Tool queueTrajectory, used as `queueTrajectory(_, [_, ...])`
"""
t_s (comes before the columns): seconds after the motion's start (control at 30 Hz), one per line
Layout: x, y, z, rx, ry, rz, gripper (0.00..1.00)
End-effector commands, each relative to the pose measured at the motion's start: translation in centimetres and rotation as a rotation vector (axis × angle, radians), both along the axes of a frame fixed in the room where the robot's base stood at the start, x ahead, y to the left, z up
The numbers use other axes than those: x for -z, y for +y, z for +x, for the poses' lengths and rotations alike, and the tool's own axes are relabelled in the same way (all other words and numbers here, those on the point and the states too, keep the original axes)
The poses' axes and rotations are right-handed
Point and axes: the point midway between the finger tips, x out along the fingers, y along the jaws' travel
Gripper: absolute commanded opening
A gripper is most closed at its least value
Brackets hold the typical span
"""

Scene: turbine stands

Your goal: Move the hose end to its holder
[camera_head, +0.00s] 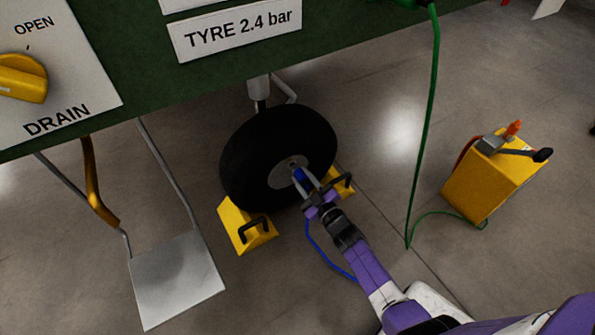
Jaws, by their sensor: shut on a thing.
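My gripper (309,186) is shut on the blue hose end (300,175), right at the hub of the black wheel (262,150). I cannot tell whether the hose end touches the hub or its valve. The blue hose (322,254) hangs from near the gripper and curves down to the right until my arm hides it. No holder can be made out with certainty. The fingers partly hide the hose end.
Yellow chocks with black handles (246,226) flank the wheel. A green panel (130,65) overhangs it. A grey step (178,278) hangs at left. A green cable (427,130) drops right of the wheel towards a yellow box (490,180). Floor between is clear.

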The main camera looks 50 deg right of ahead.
Motion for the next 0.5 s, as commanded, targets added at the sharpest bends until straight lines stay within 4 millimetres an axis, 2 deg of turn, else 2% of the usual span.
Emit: queueTrajectory(0.5, [-0.04, 0.31, -1.00, -0.001, 0.000, 0.000, 0.00])
